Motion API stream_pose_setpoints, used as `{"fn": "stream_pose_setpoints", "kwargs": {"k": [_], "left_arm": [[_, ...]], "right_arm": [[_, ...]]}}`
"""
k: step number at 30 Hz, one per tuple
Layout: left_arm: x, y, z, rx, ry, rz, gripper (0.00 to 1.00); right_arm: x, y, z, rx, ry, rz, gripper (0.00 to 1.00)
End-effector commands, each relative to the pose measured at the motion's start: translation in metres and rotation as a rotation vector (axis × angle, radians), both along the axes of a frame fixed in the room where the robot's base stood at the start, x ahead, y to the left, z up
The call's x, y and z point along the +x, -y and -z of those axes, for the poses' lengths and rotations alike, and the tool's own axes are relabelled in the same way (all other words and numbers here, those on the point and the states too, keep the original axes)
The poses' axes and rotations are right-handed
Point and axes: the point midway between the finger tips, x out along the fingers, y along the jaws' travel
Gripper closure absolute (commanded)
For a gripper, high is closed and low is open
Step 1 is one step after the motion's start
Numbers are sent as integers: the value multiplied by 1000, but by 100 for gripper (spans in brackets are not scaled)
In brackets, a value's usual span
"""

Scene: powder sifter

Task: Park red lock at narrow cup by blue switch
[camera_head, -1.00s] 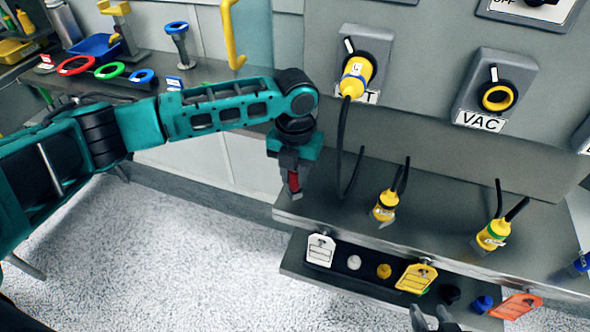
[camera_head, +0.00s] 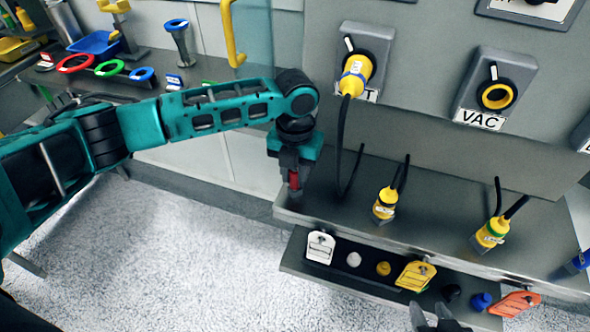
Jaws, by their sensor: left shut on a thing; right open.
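My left gripper (camera_head: 294,188) is shut on the red lock (camera_head: 294,179), pointing down at the left end of the grey shelf under the panel. Only a small strip of the lock shows between the fingers. My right gripper (camera_head: 437,322) is open and empty at the bottom edge, only its fingertips in view. A narrow cup (camera_head: 177,33) with a blue rim stands on the bench at the back left. A blue switch cannot be made out with certainty.
Yellow plugs (camera_head: 386,204) with black cables stand on the shelf. Tags and small knobs line the lower ledge (camera_head: 340,278). A yellow handle (camera_head: 232,35) juts out behind my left arm.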

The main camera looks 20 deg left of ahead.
Motion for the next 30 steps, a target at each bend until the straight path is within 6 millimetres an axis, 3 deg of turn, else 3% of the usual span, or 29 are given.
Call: {"fn": "stream_pose_setpoints", "kwargs": {"k": [8, 9, 18, 26, 30], "left_arm": [[0, 0, 4, -1, 0, 0, 100], [0, 0, 4, -1, 0, 0, 72], [0, 0, 4, 0, 0, 0, 44], [0, 0, 3, 0, 0, 0, 44], [1, 0, -10, -2, 2, 0, 44]], "right_arm": [[0, 0, 1, 0, 0, 0, 57], [0, 0, 1, 0, 0, 0, 57], [0, 0, 1, 0, 0, 0, 57], [0, 0, 1, 0, 0, 0, 57], [0, 0, 0, 0, 0, 0, 57]]}}
